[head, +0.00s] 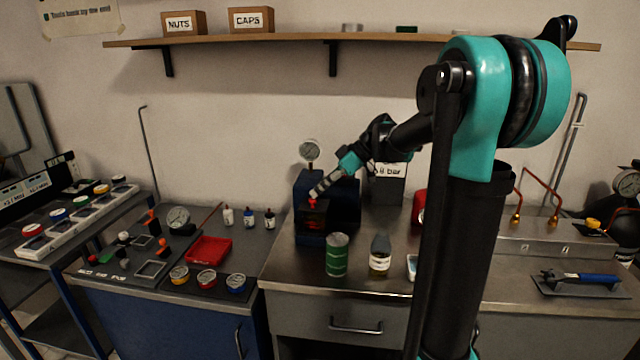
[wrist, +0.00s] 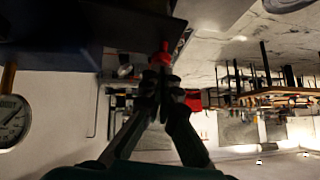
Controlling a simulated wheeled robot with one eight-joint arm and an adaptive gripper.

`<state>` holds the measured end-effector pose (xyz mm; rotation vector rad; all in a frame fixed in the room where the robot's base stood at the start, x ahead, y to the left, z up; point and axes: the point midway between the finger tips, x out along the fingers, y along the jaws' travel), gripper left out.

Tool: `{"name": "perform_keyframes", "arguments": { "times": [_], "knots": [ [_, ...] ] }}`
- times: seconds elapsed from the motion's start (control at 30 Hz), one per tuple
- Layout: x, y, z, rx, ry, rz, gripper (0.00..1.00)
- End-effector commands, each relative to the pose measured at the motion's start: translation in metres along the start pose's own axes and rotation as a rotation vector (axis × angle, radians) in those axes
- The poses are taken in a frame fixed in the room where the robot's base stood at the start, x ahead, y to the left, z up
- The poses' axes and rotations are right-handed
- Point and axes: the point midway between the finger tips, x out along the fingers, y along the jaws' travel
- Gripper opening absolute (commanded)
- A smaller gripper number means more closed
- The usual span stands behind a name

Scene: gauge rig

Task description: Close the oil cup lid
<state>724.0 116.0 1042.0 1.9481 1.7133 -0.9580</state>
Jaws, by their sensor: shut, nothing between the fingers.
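A small red part (head: 312,203), which may be the oil cup lid, sits on the front of a dark blue machine (head: 341,206) in the head view. A red part (wrist: 163,54) also shows just beyond my fingertips in the wrist view. My gripper (head: 319,190) reaches in from the right with its tips at the red part. In the wrist view my gripper (wrist: 161,74) is shut with nothing held. I cannot tell whether the tips touch the red part, or how far the lid stands open. The cup itself is too dark and small to make out.
A pressure gauge (head: 310,151) stands on the machine. A green can (head: 336,256) and a bottle (head: 380,257) stand in front of it on the steel bench. A shelf (head: 300,40) runs above.

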Motion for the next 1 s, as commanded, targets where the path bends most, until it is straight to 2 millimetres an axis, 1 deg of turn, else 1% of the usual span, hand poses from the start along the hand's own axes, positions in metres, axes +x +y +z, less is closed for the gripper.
{"name": "perform_keyframes", "arguments": {
  "times": [0.33, 0.67, 1.0],
  "knots": [
    [0.001, -0.001, 0.001, -0.008, 0.0, 0.007, 0.0],
    [0.013, -0.011, 0.013, -0.126, 0.0, 0.125, 0.0],
    [0.013, -0.01, 0.013, -0.132, 0.0, 0.132, 0.0]
  ]
}}
